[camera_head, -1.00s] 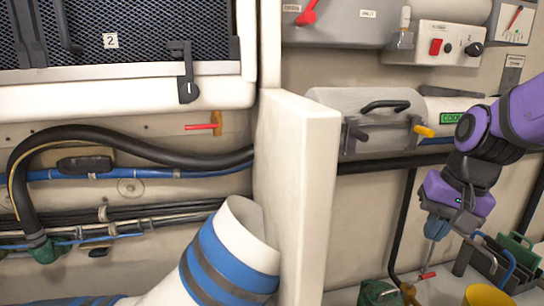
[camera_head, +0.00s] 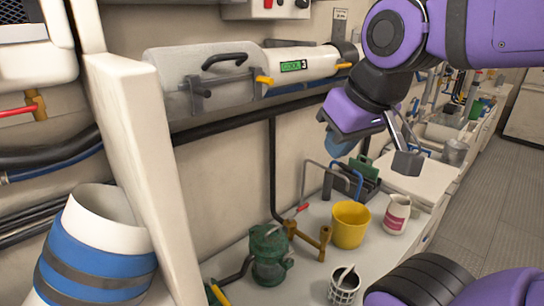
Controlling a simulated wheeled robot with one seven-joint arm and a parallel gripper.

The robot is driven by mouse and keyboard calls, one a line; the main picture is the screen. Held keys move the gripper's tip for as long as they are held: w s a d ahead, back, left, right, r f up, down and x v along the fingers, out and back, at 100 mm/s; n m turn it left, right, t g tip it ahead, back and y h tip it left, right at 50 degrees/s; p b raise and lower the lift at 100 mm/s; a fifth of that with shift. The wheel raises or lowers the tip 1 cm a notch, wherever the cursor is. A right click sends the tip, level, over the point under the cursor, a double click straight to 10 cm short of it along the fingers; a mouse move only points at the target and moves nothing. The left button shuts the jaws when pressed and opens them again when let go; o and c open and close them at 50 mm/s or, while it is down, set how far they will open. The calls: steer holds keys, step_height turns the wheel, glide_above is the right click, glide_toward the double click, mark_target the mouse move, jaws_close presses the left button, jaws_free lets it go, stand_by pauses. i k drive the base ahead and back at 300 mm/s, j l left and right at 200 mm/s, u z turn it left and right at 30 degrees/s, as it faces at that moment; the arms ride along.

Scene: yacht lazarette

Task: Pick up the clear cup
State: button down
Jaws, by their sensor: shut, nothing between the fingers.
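A small greyish, see-through-looking cup (camera_head: 456,152) stands far back on the counter, right of my arm; it is small, and I cannot be sure it is the clear cup. My gripper (camera_head: 339,149) hangs above the counter, pointing down, well apart from that cup and nearer to me. It is shut and empty; its fingertips show only partly below the purple housing.
On the counter stand a yellow bucket (camera_head: 350,225), a white jug with a red label (camera_head: 397,214), a perforated white holder (camera_head: 344,287) and a green pump-like unit (camera_head: 270,256). A white upright panel (camera_head: 140,170) stands at left. Open floor (camera_head: 485,210) lies at right.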

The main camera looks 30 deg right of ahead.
mark_target(414, 211)
steer(key=k+l+z, duration=0.25)
steer(key=l+z, duration=0.1)
steer(key=z, duration=1.25)
steer(key=i+l+u, duration=0.15)
steer(key=i+l, duration=0.75)
steer(key=l, duration=0.1)
